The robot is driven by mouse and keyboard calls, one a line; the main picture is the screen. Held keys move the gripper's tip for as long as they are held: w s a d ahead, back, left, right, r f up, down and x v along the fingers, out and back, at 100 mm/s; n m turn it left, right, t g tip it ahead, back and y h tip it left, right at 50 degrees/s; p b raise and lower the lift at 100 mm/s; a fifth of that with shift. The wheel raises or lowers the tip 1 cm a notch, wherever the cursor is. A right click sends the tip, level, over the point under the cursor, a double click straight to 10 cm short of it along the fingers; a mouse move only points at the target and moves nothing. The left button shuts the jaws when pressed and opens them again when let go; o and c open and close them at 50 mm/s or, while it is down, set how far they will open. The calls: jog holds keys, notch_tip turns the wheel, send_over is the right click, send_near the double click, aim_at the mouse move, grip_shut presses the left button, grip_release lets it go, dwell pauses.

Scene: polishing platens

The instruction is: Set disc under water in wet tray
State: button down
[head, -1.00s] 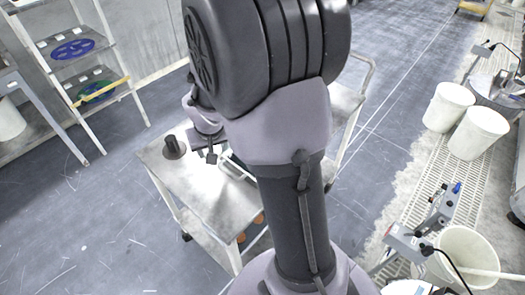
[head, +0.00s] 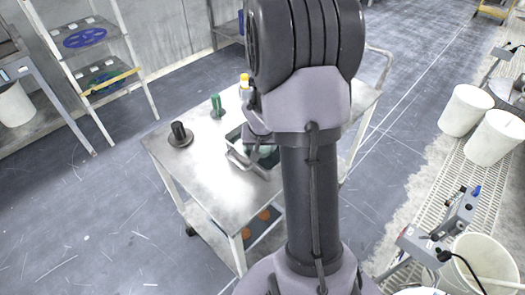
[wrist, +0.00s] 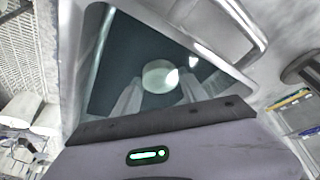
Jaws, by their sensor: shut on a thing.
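The wet tray (head: 246,168) is a light metal-rimmed tray with a dark inside, on the cart top. In the wrist view its pale rim (wrist: 83,75) frames a dark teal floor. A pale round disc (wrist: 160,76) shows between the two fingertips of my gripper (wrist: 158,92), which is shut on it. Disc and fingertips are in front of the tray's dark inside; I cannot tell their height above the floor or whether they are under water. In the head view my arm hides the gripper, the disc and part of the tray.
On the metal cart (head: 205,175) stand a black cylinder on a round base (head: 179,135), a green item (head: 217,105) and a yellow-capped bottle (head: 244,82). The cart's front left top is clear. White buckets (head: 465,108) stand at right, a shelf rack (head: 95,55) at left.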

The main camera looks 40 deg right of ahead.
jog(key=c, duration=0.6)
grip_release()
jog(key=shift+r, duration=0.25)
jog(key=s+a+r+n+t+y+p, duration=0.1)
jog(key=s+a+r+p, duration=0.2)
jog(key=a+r, duration=0.55)
jog(key=s+a+r+p, duration=0.3)
jog(key=a+r, duration=0.2)
jog(key=r, duration=0.7)
jog(key=s+a+r+n+y, duration=0.1)
jog(key=s+a+r, duration=0.1)
jog(key=a, duration=0.3)
jog(key=s+a+r+n+t+y, duration=0.1)
jog(key=s+a+r, duration=0.1)
jog(key=s+a, duration=0.3)
jog(key=s+a+r+y, duration=0.2)
jog(key=s+a, duration=0.2)
jog(key=a, duration=0.2)
jog(key=shift+s+a+r+n, duration=0.2)
jog(key=shift+n, duration=0.2)
